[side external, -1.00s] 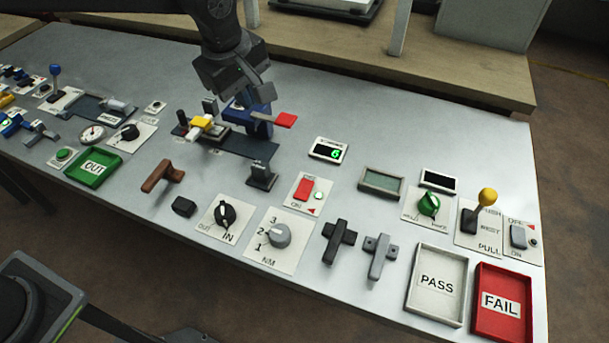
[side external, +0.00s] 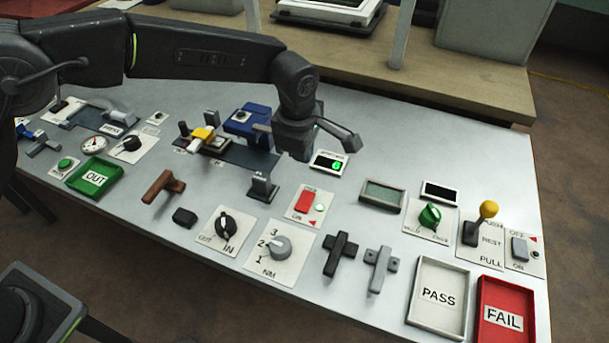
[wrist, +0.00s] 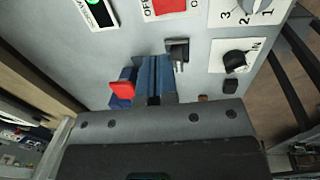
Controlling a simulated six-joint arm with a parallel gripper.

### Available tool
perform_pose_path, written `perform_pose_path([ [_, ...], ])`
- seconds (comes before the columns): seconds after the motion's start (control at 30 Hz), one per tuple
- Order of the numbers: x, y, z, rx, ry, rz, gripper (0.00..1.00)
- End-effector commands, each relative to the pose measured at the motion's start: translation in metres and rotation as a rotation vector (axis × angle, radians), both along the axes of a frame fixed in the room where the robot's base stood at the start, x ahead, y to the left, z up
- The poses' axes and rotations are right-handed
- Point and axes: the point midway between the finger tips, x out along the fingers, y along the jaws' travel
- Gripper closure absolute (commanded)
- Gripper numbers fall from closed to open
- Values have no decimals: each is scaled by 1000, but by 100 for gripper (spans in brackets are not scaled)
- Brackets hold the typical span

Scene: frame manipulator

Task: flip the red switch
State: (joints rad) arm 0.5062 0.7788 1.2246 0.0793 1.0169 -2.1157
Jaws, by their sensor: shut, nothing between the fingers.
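The red switch (side external: 305,201) is a rocker on a white plate with "ON" printed at its lower edge and a small pale green lamp beside it. It also shows at the top edge of the wrist view (wrist: 170,6), partly cut off. My gripper (side external: 300,153) is shut and empty, pointing down above the table behind the switch plate, apart from the switch.
A blue block (side external: 243,118) on a dark rail is left of my gripper; its red handle (wrist: 122,88) shows in the wrist view. Knobs and black and grey handles are in front.

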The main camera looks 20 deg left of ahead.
Motion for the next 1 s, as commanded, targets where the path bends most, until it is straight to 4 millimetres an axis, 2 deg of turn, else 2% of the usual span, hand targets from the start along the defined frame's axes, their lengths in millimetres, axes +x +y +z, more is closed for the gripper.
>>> perform_pose_path([
  [0.17, 3, 1, -26, 3, 5, 0, 100],
  [0.6, 15, 1, -111, 1, 2, 0, 100],
  [0.8, 18, 1, -131, 0, 1, 0, 100],
  [1.0, 19, 1, -135, 0, 0, 0, 100],
])
